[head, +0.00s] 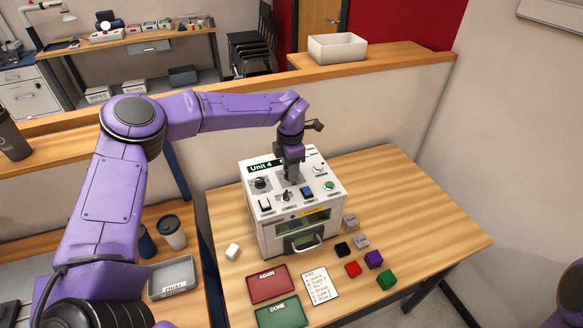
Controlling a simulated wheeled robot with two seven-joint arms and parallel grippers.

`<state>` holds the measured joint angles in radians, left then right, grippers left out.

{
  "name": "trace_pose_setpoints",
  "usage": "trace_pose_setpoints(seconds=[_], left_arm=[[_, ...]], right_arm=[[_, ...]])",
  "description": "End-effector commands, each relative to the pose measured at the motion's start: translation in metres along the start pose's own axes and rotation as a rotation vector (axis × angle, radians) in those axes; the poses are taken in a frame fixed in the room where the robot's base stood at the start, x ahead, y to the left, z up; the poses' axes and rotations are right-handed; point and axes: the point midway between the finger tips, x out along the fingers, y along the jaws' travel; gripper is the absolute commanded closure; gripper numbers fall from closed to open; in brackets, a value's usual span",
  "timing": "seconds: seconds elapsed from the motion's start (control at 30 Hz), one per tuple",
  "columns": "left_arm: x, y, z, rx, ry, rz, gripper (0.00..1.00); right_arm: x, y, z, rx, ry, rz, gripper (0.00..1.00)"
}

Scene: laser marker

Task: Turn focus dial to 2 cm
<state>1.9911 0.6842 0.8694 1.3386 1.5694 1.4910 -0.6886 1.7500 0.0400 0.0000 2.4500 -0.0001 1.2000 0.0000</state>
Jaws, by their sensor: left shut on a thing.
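The laser marker (270,232) is a white box labelled Unit 4. It stands on the wooden table, with knobs, switches and buttons on its sloping top panel. My left gripper (292,178) reaches down onto the middle of this panel and is shut on a control there, which appears to be the focus dial. The gripper hides most of that dial, so its scale and setting cannot be read. A black knob (260,183) sits to its left on the panel. A green button (329,185) is to its right. My right gripper is out of view.
A red AGAIN tray (272,284), a green DONE tray (282,312) and a note card (320,286) lie in front. The table's right side is clear.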

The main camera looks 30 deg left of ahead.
Motion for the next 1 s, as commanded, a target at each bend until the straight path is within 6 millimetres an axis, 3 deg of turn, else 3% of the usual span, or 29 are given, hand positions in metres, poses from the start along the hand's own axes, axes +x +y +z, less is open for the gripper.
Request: trace_pose_setpoints(seconds=[0.37,0.4,0.43,0.47,0.77,0.87,1.0], left_arm=[[0.005,-0.002,-0.002,0.001,0.010,-0.007,0.93],[0.005,-0.002,-0.002,0.001,0.010,-0.007,0.49],[0.004,-0.002,-0.002,0.002,0.010,-0.007,0.40],[0.004,-0.002,-0.002,0.002,0.009,-0.006,0.37],[0.000,-0.001,0.001,0.004,0.002,-0.001,0.37],[-0.012,0.000,0.001,0.002,-0.001,0.001,0.37],[-0.045,0.000,0.001,0.002,-0.001,0.002,0.37]], right_arm=[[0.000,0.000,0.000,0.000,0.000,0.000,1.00],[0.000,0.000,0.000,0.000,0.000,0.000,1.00],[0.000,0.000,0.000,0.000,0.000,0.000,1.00],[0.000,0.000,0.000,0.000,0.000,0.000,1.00],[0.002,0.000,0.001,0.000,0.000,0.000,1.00],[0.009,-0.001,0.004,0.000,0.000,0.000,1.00],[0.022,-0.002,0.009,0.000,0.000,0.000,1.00]])
